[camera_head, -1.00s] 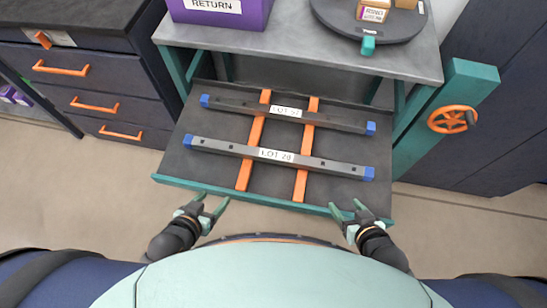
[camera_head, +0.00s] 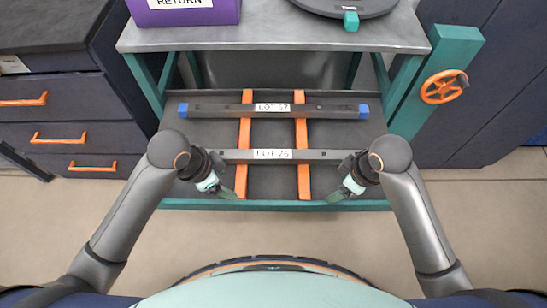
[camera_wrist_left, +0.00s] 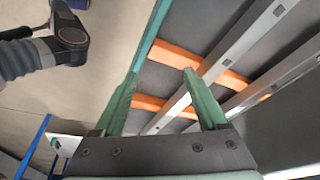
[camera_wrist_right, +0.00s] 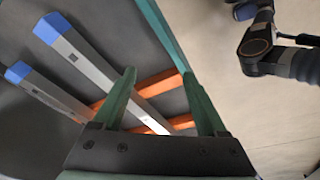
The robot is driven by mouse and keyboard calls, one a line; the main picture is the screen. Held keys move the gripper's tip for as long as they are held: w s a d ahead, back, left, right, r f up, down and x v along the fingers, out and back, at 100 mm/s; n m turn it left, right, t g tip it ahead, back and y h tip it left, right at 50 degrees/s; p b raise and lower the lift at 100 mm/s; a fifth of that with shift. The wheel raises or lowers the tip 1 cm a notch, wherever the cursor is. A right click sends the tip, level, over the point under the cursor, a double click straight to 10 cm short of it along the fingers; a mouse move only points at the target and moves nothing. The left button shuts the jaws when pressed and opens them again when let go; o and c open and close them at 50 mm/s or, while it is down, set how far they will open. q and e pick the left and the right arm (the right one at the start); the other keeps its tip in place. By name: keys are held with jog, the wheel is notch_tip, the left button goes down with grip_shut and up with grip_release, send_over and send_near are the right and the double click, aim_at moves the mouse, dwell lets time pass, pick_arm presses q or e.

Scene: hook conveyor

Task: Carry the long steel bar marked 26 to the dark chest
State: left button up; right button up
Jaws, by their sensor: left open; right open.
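The long steel bar marked LOT 26 (camera_head: 272,156) lies across two orange strips on the front of the tray, its ends hidden behind my grippers. It also shows in the left wrist view (camera_wrist_left: 235,45) and the right wrist view (camera_wrist_right: 90,66), where one blue end cap shows. My left gripper (camera_head: 228,192) is open and empty, above the tray's front left, apart from the bar. My right gripper (camera_head: 342,190) is open and empty at the front right, also apart from it. The dark chest (camera_head: 75,110) with orange handles stands at the left.
A second bar, LOT 57 (camera_head: 215,108), lies behind on the same orange strips (camera_head: 303,130). The tray has a teal front edge (camera_head: 280,205). Above is a grey shelf (camera_head: 270,38) with a purple RETURN box (camera_head: 185,14). An orange handwheel (camera_head: 443,87) sits on a teal post at right.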

jog(key=w+d+r+n+g, duration=0.1)
jog(key=w+r+n, duration=0.25)
jog(key=w, duration=0.35)
notch_tip(320, 180, up, 4)
jog(key=n+g+h, duration=0.1)
jog(key=n+h, duration=0.1)
jog(key=n, duration=0.2)
send_over(347, 154)
pick_arm(q)
jog(key=w+a+r+m+g+y, duration=0.2)
jog(key=w+a+r+m, duration=0.4)
jog(key=w, duration=0.5)
jog(key=shift+w+a+r+y, duration=0.25)
jog(key=shift+a+r+y, duration=0.25)
jog(key=shift+a, duration=0.55)
jog(key=shift+r, duration=0.1)
notch_tip(347, 154, down, 13)
jog(key=shift+r, duration=0.2)
pick_arm(e)
notch_tip(347, 154, down, 13)
jog(key=shift+r, duration=0.2)
pick_arm(q)
grip_shut()
pick_arm(e)
grip_shut()
